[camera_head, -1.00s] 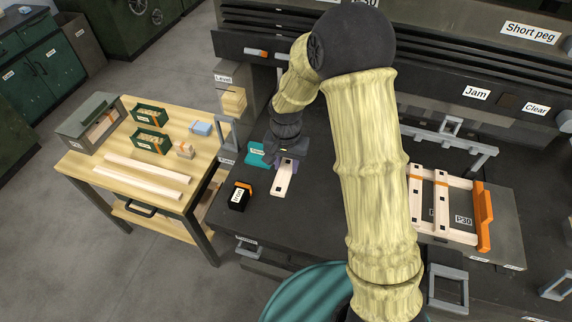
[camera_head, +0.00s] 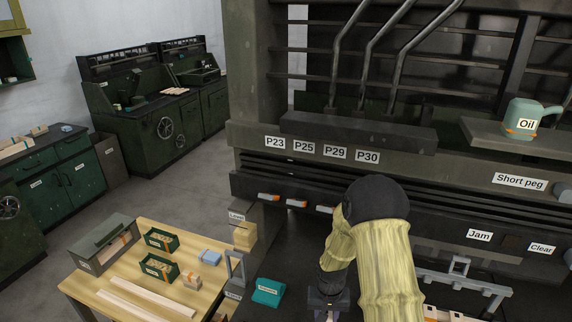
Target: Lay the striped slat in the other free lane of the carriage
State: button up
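My gripper (camera_head: 327,311) is at the bottom edge of the head view, right of the teal box, its fingertips partly cut off. A small pale end of a slat (camera_head: 330,316) shows between its fingers, and it appears shut on it. The rest of this slat is out of frame and no stripes can be made out. The carriage is almost wholly below the frame. Only a few pale and orange bits of it (camera_head: 441,314) show right of my arm, and its lanes are hidden.
A teal box (camera_head: 268,292) lies on the dark bench. A wooden side table (camera_head: 205,262) at the left holds two long plain slats (camera_head: 140,298), green bins (camera_head: 160,267) and a grey box (camera_head: 104,244). A grey rail bracket (camera_head: 463,280) stands right of my arm.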

jog(key=shift+n, duration=0.6)
jog(key=d+f, duration=0.1)
jog(key=s+d+f+p, duration=0.1)
jog(key=d, duration=0.1)
jog(key=shift+d+f, duration=0.1)
jog(key=shift+d, duration=0.2)
jog(key=shift+f, duration=0.1)
jog(key=shift+w, duration=0.1)
